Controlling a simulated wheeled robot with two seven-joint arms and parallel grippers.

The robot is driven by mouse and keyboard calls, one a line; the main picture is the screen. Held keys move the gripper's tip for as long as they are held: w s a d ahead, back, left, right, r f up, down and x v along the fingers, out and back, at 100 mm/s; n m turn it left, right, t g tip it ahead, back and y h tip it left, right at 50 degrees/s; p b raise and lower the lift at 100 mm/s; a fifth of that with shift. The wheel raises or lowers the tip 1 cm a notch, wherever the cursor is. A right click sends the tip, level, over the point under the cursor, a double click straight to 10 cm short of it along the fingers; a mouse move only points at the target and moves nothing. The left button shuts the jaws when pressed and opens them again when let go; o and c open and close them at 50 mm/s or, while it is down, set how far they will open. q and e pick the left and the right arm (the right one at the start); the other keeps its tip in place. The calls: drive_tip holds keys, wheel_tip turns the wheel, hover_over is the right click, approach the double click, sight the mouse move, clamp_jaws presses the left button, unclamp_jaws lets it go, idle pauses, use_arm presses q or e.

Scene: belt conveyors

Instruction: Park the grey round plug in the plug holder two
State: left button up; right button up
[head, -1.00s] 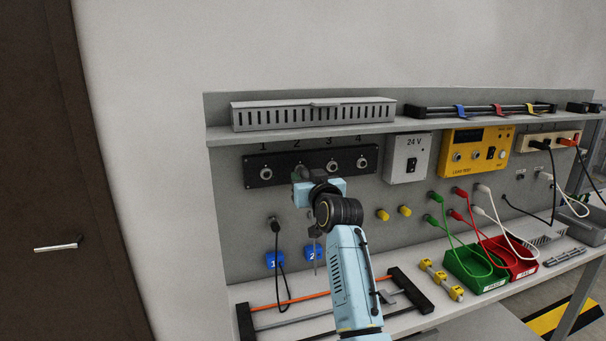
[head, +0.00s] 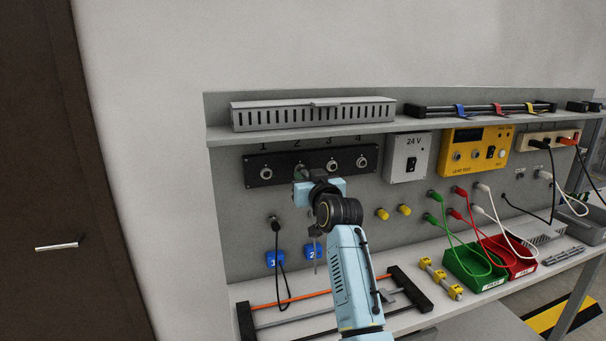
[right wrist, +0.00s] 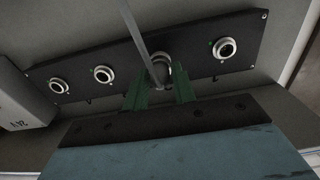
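The grey round plug (right wrist: 159,78) is in front of socket 2 of the black four-socket panel (head: 346,174); it shows between my right fingers in the right wrist view. Its grey cable (right wrist: 136,32) hangs down from it. My right gripper (head: 303,177) is at socket 2, and its green fingers (right wrist: 161,92) lie on both sides of the plug, seemingly closed on it. I cannot tell whether the plug tip is still inside the socket. The blue label 2 (head: 311,252) is below; the holder above it is mostly hidden by my gripper. My left gripper is out of view.
A black plug (head: 275,226) with a hanging cable sits above the blue label 1 (head: 274,260). A shelf (head: 330,131) overhangs the panel. The 24 V box (head: 407,159) is right of it. A black-ended rack (head: 408,289) lies on the bench below.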

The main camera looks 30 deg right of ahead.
clamp_jaws()
drive_tip(key=p+v, duration=0.3)
drive_tip(key=v, duration=0.2)
drive_tip(key=shift+s, duration=0.1)
idle(0.6)
drive_tip(key=shift+f, duration=0.1)
